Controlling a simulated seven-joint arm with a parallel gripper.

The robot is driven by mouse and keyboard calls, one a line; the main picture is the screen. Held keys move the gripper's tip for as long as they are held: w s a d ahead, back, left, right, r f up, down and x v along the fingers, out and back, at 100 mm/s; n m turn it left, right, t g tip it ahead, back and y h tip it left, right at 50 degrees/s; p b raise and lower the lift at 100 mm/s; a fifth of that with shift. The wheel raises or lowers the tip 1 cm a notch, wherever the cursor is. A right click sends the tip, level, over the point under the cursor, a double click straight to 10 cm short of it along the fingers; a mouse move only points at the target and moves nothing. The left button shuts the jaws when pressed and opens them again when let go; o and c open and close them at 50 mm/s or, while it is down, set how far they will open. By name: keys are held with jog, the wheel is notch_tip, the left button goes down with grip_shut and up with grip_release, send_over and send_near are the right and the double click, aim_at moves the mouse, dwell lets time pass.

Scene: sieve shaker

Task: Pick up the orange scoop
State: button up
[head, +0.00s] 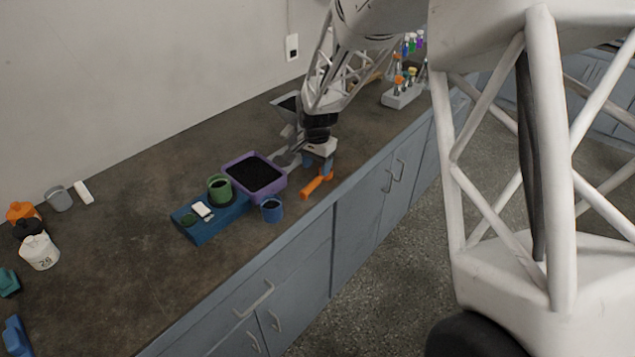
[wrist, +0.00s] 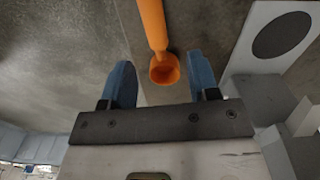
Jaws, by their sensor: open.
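The orange scoop (head: 314,185) lies on the dark counter near its front edge, just below my gripper (head: 318,163) in the head view. In the wrist view the scoop's handle (wrist: 152,20) runs up out of the picture, and its round hollow end shows between my two blue fingers. My gripper (wrist: 161,76) is open, with a gap on each side of the scoop's round end. I cannot tell whether the fingertips are level with the scoop or above it. Nothing is held.
A purple tray (head: 282,185) of black grains stands left of my gripper, with a small blue cup (head: 271,211) before it. A blue base (head: 208,229) carries a green cup (head: 219,188).

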jog(key=shift+d+f, duration=0.1)
jog(key=shift+f, duration=2.5)
grip_shut()
jog(key=shift+r, duration=0.2)
jog(key=shift+r, duration=0.5)
notch_tip(320, 180, up, 2)
jog(key=shift+r, duration=0.1)
jog(key=s+d+r, duration=0.1)
jog(key=s+d, duration=0.1)
jog(key=s, duration=1.3)
jog(key=shift+s+d+r, duration=0.2)
jog(key=shift+s+d, duration=0.05)
jog(key=shift+s, duration=0.15)
